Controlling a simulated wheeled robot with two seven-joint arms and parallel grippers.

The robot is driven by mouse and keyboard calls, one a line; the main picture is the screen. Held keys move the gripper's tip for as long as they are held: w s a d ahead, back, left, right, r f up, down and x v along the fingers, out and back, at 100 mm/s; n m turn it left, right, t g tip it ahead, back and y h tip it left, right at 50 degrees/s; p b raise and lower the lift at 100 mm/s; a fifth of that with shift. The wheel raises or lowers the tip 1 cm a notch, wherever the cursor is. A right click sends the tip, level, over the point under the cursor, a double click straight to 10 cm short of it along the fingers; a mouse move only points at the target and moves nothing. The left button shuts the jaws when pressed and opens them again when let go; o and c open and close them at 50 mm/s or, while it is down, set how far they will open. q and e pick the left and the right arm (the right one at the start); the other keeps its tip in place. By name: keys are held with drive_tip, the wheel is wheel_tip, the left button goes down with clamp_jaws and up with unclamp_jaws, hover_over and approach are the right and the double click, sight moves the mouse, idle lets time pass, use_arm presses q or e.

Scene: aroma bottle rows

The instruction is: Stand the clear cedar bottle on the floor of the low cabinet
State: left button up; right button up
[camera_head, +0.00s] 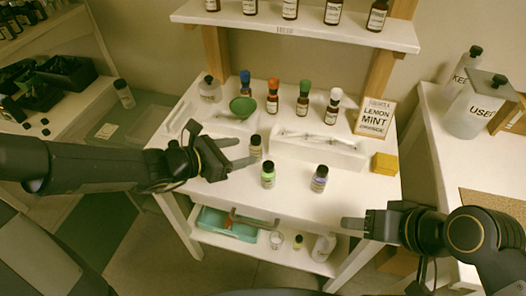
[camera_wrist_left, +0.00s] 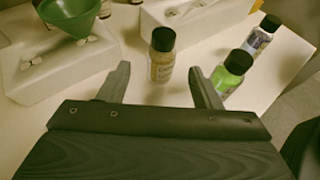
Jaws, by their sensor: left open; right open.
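A small clear bottle with yellowish-brown contents and a black cap (camera_head: 256,147) stands upright on the white table (camera_head: 220,185); its label is too small to read surely. It also shows in the left wrist view (camera_wrist_left: 162,55). My left gripper (camera_head: 246,152) is open, its fingertips pointing at this bottle with one toward each side; in the left wrist view the gap (camera_wrist_left: 158,75) lies just in front of it. It is not gripped. My right gripper (camera_head: 347,223) is open and empty off the table's front right. A low grey-green cabinet (camera_head: 150,112) stands left of the table.
A green bottle (camera_head: 268,176) and a purplish bottle (camera_head: 319,179) stand near the table's front. Behind are a green funnel (camera_head: 243,107), a white tray (camera_head: 318,152) and several dropper bottles. Another bottle (camera_head: 123,93) stands by the left cabinet.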

sight(251, 146)
use_arm(q)
drive_tip(key=x, duration=0.3)
drive_tip(key=r+x, duration=0.1)
drive_tip(key=x, duration=0.1)
drive_tip(key=shift+w+d+f, duration=0.15)
drive_tip(key=shift+w+d, duration=0.05)
drive_tip(key=shift+d, duration=0.15)
drive_tip(key=c, duration=1.1)
